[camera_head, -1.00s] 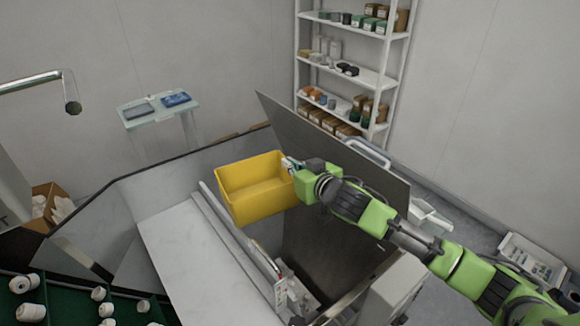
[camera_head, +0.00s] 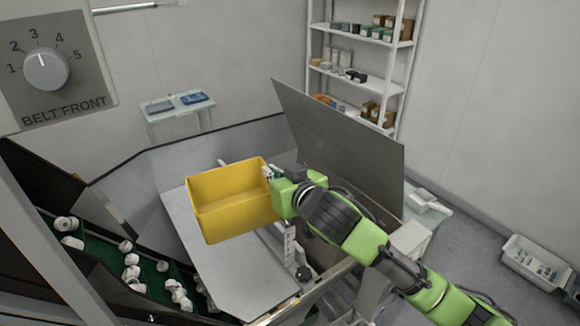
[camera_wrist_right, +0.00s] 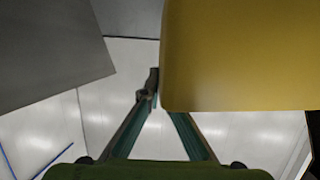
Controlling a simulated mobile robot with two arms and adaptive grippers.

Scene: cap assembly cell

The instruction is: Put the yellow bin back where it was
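The yellow bin (camera_head: 238,218) is held in the air above a pale metal surface (camera_head: 205,258) in the head view. It looks empty from what shows of its inside. My right gripper (camera_head: 270,177) is at the bin's right side, shut on its rim. In the right wrist view the bin (camera_wrist_right: 240,55) fills the upper right, and the gripper's fingers (camera_wrist_right: 152,98) meet at its edge. My left gripper is not in view.
A tall grey metal panel (camera_head: 345,145) stands just behind my right arm. A green belt with several white caps (camera_head: 131,272) lies at the lower left. A small table (camera_head: 178,112) and a shelf rack (camera_head: 355,78) stand farther back.

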